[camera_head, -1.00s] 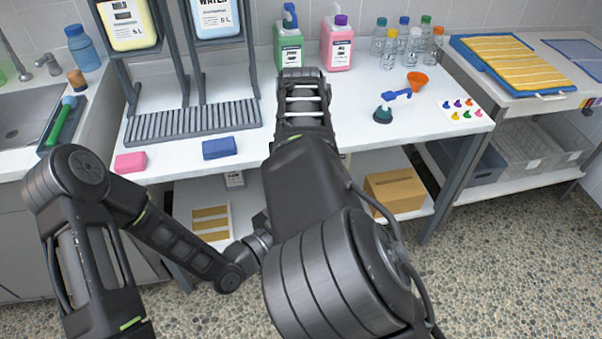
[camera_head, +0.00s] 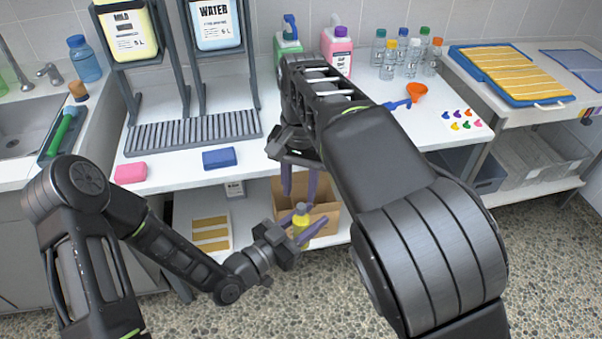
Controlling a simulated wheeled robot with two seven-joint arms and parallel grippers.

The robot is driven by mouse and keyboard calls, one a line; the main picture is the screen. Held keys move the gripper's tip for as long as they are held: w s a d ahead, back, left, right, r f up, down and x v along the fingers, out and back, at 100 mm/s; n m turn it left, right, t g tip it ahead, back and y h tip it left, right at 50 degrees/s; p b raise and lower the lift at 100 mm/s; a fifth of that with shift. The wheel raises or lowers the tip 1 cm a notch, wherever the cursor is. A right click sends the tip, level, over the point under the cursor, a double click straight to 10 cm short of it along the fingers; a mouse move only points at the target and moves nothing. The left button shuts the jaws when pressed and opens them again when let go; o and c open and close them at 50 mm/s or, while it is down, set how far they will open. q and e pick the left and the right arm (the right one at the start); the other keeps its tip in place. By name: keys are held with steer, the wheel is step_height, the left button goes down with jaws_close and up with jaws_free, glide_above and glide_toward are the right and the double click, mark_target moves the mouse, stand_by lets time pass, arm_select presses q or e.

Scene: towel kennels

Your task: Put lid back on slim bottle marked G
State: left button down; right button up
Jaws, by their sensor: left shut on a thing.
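My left gripper (camera_head: 308,227) is low in front of the worktable and shut on a small yellow thing (camera_head: 302,222). Its fingers cover part of this thing, and I cannot tell whether it is a bottle or a lid. No letter can be read on it. My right gripper (camera_head: 299,182) hangs just above it, fingers down and apart, with no thing seen between them. Several slim clear bottles with coloured caps, among them one with a blue cap (camera_head: 404,36), stand at the back right of the worktable. Their marks are too small to read.
The worktable (camera_head: 185,172) holds pink (camera_head: 130,172) and blue (camera_head: 219,158) blocks, a dispenser rack (camera_head: 190,130), an orange funnel (camera_head: 417,91) and a pink jug (camera_head: 336,48). A cardboard box (camera_head: 328,208) sits on the lower shelf behind my grippers. My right arm hides the table's middle.

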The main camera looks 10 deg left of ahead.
mark_target(301, 206)
steer(key=n, duration=0.3)
steer(key=r+n, duration=0.1)
steer(key=n, duration=0.1)
steer(key=shift+n, duration=0.4)
steer(key=n, duration=0.3)
steer(key=shift+s+r, duration=0.1)
steer(key=shift+r, duration=0.2)
steer(key=n, duration=0.2)
steer(key=r+n, duration=0.1)
steer(key=n, duration=0.2)
steer(key=shift+d, duration=0.1)
steer(key=n, duration=0.2)
steer(key=r+n, duration=0.1)
steer(key=n, duration=0.2)
steer(key=shift+n, duration=0.3)
steer(key=shift+f, duration=4)
steer(key=shift+c, duration=0.4)
